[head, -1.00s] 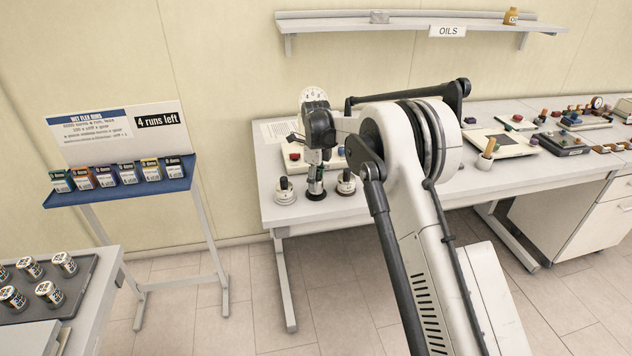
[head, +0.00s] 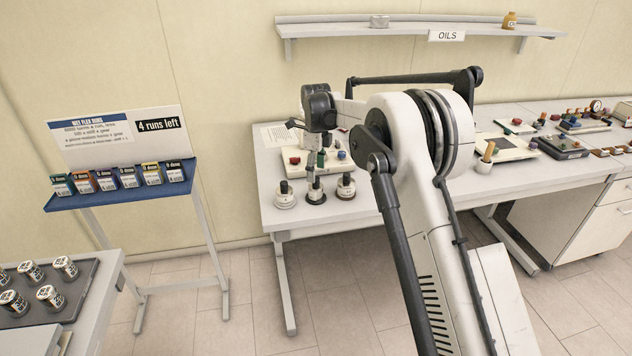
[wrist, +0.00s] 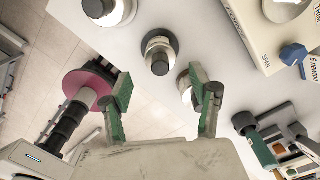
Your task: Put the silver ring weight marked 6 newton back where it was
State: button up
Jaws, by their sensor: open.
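Three silver ring weights with dark knobs stand upright in a row at the bench's front left corner: left (head: 286,199), middle (head: 316,197) and right (head: 346,190). Their markings are too small to read, so I cannot tell which is the 6 newton one. My gripper (head: 313,176) is open and empty above the middle weight. In the wrist view the green-padded fingers of my gripper (wrist: 161,108) are spread apart. One weight (wrist: 160,58) stands clear beyond the gap, another (wrist: 108,10) is cut by the top edge, and a third is partly hidden behind the right finger.
A cream board with coloured knobs (head: 337,165) lies behind the weights; a "6 newton" label (wrist: 312,70) shows near the wrist view's right edge. The bench's front edge is close to the weights.

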jog(key=s+d+r+n+t, duration=0.1)
jog(key=s+d+r+n, duration=0.25)
jog(key=r, duration=0.55)
jog(key=s+d+r+n+t, duration=0.1)
jog(key=s+d+r+n, duration=0.1)
jog(key=s+d+r, duration=0.5)
jog(key=s+d+r+n+t, duration=0.1)
jog(key=s+d+r+n, duration=0.25)
jog(key=s, duration=0.25)
jog(key=s+d+r+n+t, duration=0.1)
jog(key=s+d+r+n, duration=0.1)
jog(key=s+r, duration=0.3)
jog(key=s+d+f+n+t, duration=0.1)
jog(key=s+d+f+n, duration=0.2)
jog(key=s, duration=0.6)
jog(key=s+d+f+n+t, duration=0.1)
jog(key=s+d+f+n, duration=0.1)
jog(key=s, duration=0.7)
jog(key=s+d+f+n+t, duration=0.1)
jog(key=s+d+f+n, duration=0.2)
jog(key=s, duration=0.6)
notch_tip(320, 180, down, 2)
jog(key=n, duration=0.2)
jog(key=shift+s+d+n, duration=0.15)
jog(key=shift+d+n, duration=0.15)
jog(key=shift+n, duration=0.1)
jog(key=shift+f, duration=0.1)
notch_tip(320, 180, down, 5)
jog(key=b, duration=0.6)
jog(key=shift+f, duration=0.2)
